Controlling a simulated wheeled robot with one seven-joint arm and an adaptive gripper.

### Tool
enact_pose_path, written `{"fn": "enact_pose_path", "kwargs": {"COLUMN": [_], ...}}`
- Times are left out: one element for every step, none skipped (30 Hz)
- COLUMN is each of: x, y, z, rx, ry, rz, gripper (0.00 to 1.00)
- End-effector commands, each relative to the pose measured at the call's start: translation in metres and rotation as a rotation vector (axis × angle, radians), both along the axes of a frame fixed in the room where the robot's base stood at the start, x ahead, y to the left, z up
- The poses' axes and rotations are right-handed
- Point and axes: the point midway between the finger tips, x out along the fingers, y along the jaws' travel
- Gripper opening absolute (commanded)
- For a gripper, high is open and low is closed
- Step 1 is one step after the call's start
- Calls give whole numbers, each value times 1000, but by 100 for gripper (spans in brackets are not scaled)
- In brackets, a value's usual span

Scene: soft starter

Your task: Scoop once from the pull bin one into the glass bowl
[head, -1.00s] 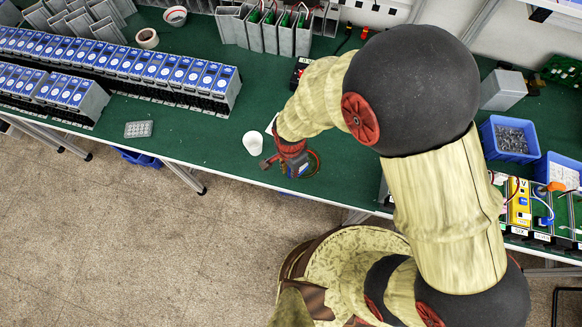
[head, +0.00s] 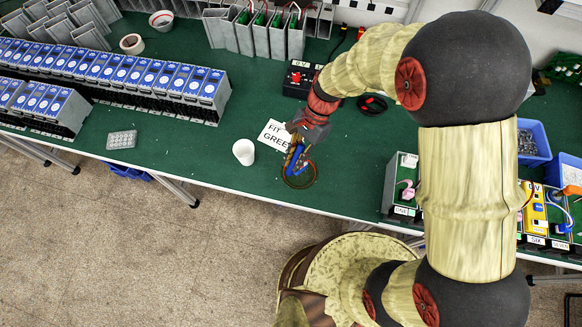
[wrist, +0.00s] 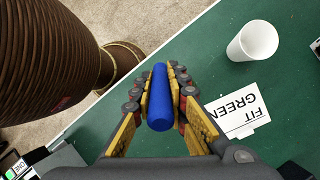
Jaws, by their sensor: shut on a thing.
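My gripper (head: 295,154) is shut on a blue rod-like handle (wrist: 160,100), which stands between the yellow-padded fingers in the wrist view. Whatever is at the handle's far end is hidden. In the head view the gripper is over or beside a thin round rim (head: 312,178) on the green bench, which looks like the glass bowl. Its contents cannot be made out, and the wrist view does not show it. A blue bin of small grey parts (head: 541,137) stands at the right, partly behind my arm. No label tells whether it is pull bin one.
A white cup (head: 243,152) stands left of the gripper, and a "FIT GREEN" card (head: 271,134) lies behind it. Rows of blue-faced modules (head: 150,72) fill the bench's left. Labelled modules (head: 402,190) stand at the right. The bench's front edge is close.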

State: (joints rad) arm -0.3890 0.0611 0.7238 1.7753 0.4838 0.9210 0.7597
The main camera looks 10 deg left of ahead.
Motion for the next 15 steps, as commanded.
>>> {"fn": "enact_pose_path", "kwargs": {"x": [6, 6, 8, 9, 11, 13, 14, 16, 18, 19, 21, 22, 24, 25, 27], "y": [-4, -5, -6, -7, -8, -9, -9, -11, -12, -13, -14, -15, -16, -17, -18], "z": [-5, -4, -3, -3, -3, -3, -3, -4, -4, -4, -5, -6, -6, -7, -7], "rx": [27, 42, 58, 71, 85, 101, 112, 125, 142, 153, 165, 180, 191, 203, 216], "ry": [43, 68, 94, 113, 132, 157, 176, 193, 218, 236, 254, 277, 296, 311, 333], "rz": [-8, -6, -6, -4, -5, -4, -4, -4, -3, -3, -3, -4, -3, -3, -2], "gripper": [0, 0, 0, 0, 0, 0, 0, 0, 0, 0, 0, 0, 0, 0, 0]}}
